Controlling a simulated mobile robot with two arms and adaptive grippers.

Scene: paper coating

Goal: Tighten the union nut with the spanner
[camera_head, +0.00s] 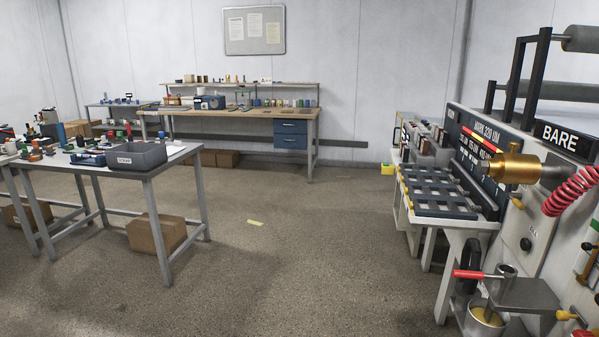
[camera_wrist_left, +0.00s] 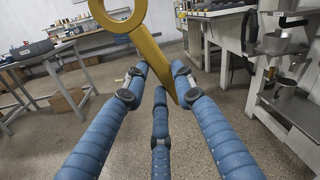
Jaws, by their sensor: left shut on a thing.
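My left gripper (camera_wrist_left: 158,78) shows in the left wrist view, its blue segmented fingers closed around a yellow spanner (camera_wrist_left: 150,50). The spanner's ring end points up at the top of that view, partly cut off, and its handle runs down between the fingers to a narrow end. In the head view a brass cylindrical fitting (camera_head: 513,168) sticks out from the machine panel at the right, above a red coiled hose; I cannot tell for sure whether it is the union nut. Neither gripper shows in the head view.
The coating machine (camera_head: 540,215) stands at the right, with a red-handled lever (camera_head: 470,274) and a can (camera_head: 484,318) low on it. A white table (camera_head: 180,158) with a grey bin (camera_head: 137,155) is at the left, a workbench (camera_head: 240,113) at the back.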

